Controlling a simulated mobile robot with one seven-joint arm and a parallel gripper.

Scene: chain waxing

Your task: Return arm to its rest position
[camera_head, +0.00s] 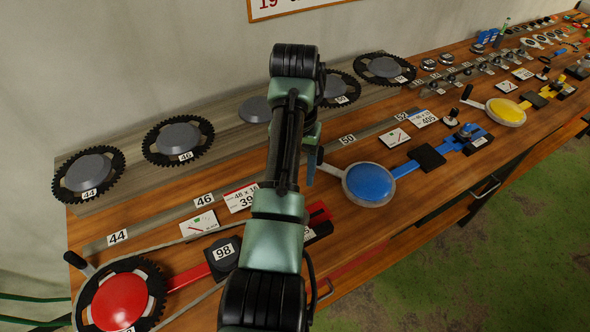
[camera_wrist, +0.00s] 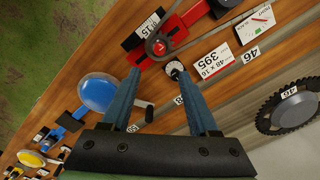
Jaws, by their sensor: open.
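My arm (camera_head: 290,120) reaches out over the workbench (camera_head: 230,262) and is not folded in. In the wrist view my gripper (camera_wrist: 157,70) is open, its two blue-grey fingers apart. A red fixture (camera_wrist: 150,48) with a loop of chain lies just beyond the fingertips. A small dark and white piece (camera_wrist: 174,69) shows by the right fingertip; I cannot tell whether they touch. I see nothing clearly held between the fingers. In the head view the arm hides most of the gripper and part of the red fixture (camera_head: 319,212).
A red crank disc (camera_head: 119,302) with a chainring and chain is at front left. A blue crank (camera_head: 369,183) and a yellow crank (camera_head: 507,111) stand to the right. Several chainrings (camera_head: 90,172) lie along the back board. Green floor (camera_head: 470,255) is clear at right.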

